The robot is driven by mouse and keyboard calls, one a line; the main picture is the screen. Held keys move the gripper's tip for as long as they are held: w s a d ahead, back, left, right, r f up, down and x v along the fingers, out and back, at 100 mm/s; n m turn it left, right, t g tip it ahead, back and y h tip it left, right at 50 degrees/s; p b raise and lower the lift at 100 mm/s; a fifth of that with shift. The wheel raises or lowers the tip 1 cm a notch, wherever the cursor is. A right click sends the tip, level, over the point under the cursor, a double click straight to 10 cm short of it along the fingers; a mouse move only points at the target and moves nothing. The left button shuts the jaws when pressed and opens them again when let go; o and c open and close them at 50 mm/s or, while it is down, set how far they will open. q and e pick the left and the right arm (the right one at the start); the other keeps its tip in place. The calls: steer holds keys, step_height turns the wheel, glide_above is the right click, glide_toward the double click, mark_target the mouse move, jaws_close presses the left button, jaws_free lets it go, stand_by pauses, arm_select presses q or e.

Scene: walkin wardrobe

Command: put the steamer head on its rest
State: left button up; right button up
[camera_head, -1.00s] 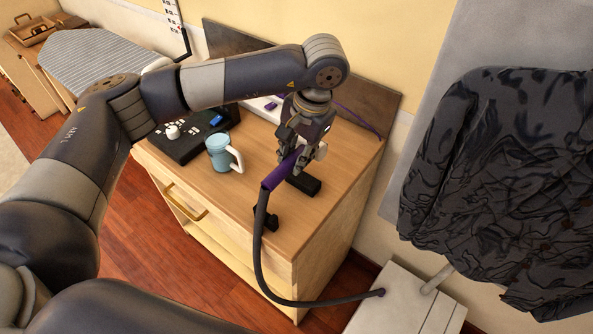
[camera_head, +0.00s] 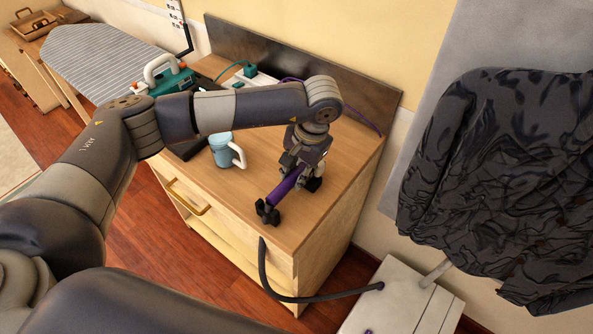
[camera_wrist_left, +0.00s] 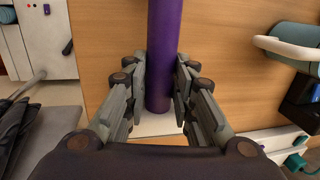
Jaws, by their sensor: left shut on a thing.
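The purple steamer head (camera_head: 284,191) is over the wooden cabinet top, its near end at the front black bracket of the rest (camera_head: 267,212). The rear black block of the rest (camera_head: 313,184) shows beside my gripper. I cannot tell whether the head bears on the rest or hovers just above it. My left gripper (camera_head: 299,178) points down and is shut on the purple handle. In the left wrist view the purple handle (camera_wrist_left: 164,50) runs between the two fingers. A dark hose (camera_head: 264,275) hangs over the cabinet's front edge. My right gripper is not in view.
A light-blue mug (camera_head: 224,151) stands left of the gripper on the cabinet top (camera_head: 240,190). A teal iron (camera_head: 165,77) is behind my arm. A white steamer base (camera_head: 395,305) stands on the floor at right, near a dark jacket (camera_head: 490,180).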

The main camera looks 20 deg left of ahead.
arm_select(q)
steer(key=shift+f, duration=0.2)
steer(key=o, duration=1)
steer(key=shift+r, duration=0.35)
steer(key=shift+r+p, duration=0.3)
steer(key=shift+p, duration=0.35)
steer(key=b+v, duration=0.4)
steer(key=v, duration=0.7)
steer(key=shift+r, duration=0.3)
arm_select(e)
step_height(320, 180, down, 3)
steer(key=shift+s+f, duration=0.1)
